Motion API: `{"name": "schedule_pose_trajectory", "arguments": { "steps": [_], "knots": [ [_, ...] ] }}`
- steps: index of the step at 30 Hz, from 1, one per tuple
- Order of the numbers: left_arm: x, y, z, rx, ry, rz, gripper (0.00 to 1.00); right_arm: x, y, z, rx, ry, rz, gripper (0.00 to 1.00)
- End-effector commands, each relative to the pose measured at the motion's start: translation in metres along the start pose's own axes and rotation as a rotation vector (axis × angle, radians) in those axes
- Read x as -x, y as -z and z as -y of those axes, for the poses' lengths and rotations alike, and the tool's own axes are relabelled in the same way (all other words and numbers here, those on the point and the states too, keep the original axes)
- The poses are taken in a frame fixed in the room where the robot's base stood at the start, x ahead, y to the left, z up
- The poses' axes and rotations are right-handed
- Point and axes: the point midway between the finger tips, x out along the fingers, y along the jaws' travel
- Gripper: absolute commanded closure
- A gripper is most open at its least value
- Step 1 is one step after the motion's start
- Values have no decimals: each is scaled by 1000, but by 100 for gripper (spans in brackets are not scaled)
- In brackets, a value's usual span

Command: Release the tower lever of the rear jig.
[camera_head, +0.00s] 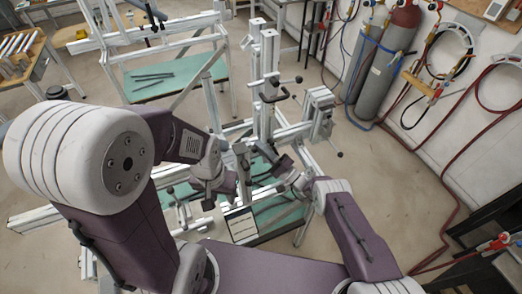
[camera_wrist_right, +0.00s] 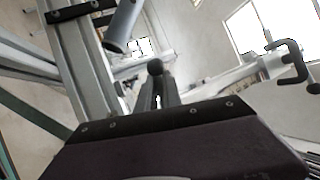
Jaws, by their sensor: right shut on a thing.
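The jig's upright metal tower (camera_head: 268,75) stands beyond my arms in the head view, with dark handles (camera_head: 290,82) on its side. My right gripper (camera_head: 277,163) is low in front of the tower, among the jig's rails. In the right wrist view its fingers (camera_wrist_right: 164,98) are shut on a thin part with a round dark knob (camera_wrist_right: 155,67), which looks like a lever. My arm and small size hide this grip in the head view. My left gripper (camera_head: 222,187) is lower and to the left, near the jig's front; its finger gap is unclear.
A bent black handle (camera_wrist_right: 288,60) and a grey tube (camera_wrist_right: 123,25) are close around the right gripper. Another frame with a green top (camera_head: 160,82) stands at the back left. Gas cylinders (camera_head: 375,65) and hoses line the right wall. Floor right of the jig is clear.

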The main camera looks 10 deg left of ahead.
Motion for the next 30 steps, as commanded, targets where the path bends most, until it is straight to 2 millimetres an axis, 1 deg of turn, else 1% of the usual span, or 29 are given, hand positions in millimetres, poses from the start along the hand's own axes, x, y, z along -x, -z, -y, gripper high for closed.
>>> {"name": "schedule_pose_trajectory", "arguments": {
  "steps": [1, 3, 15, 21, 30],
  "knots": [
    [-6, -1, 0, 0, 0, 0, 64, -2, -1, 0, -26, 22, -4, 100],
    [-10, -1, 0, 0, 0, 0, 64, -2, -1, 3, -71, 47, -22, 100],
    [-27, -3, 0, 0, 0, 0, 64, -6, 4, 18, -289, 178, -107, 100],
    [-30, -3, 1, 0, 0, 0, 64, -6, 6, 23, -351, 215, -131, 100],
    [-32, -3, 1, 0, 0, 0, 64, -7, 8, 26, -381, 235, -144, 100]
  ]
}}
